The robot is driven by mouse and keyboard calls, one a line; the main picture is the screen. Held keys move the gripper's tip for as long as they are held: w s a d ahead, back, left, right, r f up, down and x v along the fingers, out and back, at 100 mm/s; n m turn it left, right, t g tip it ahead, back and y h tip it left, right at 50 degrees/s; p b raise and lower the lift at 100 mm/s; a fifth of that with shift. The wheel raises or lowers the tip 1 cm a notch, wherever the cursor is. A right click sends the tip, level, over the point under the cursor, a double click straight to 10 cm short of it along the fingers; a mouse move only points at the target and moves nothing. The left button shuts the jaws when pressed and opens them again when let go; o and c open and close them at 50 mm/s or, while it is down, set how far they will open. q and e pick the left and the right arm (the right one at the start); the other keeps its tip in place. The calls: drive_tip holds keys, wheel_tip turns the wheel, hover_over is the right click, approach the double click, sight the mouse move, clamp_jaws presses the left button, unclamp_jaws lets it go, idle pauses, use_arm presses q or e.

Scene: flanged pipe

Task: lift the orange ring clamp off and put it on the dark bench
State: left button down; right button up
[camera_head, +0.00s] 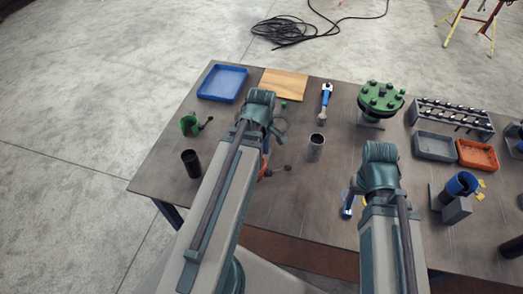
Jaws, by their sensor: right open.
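The orange ring clamp (265,166) shows as a small orange piece with a dark handle (280,170) to its right. My left arm covers most of it, so I cannot tell what it sits around. The dark bench (310,205) is the brown-grey tabletop under everything. My right gripper (380,180) is open, over the front middle of the bench, to the right of the clamp and apart from it; its fingers are mostly hidden by my arm.
A grey cylinder (315,148) stands right of the clamp. A green clamp (189,124) and black cup (191,163) are left. A green flange (380,99), grey tray (435,146) and orange tray (477,154) are right. A blue tray (222,82) and wooden board (284,84) lie behind.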

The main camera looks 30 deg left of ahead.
use_arm(q)
drive_tip(key=shift+r, duration=0.15)
drive_tip(key=shift+r+p, duration=2.4)
drive_tip(key=shift+p, duration=0.1)
drive_tip(key=shift+f, duration=0.1)
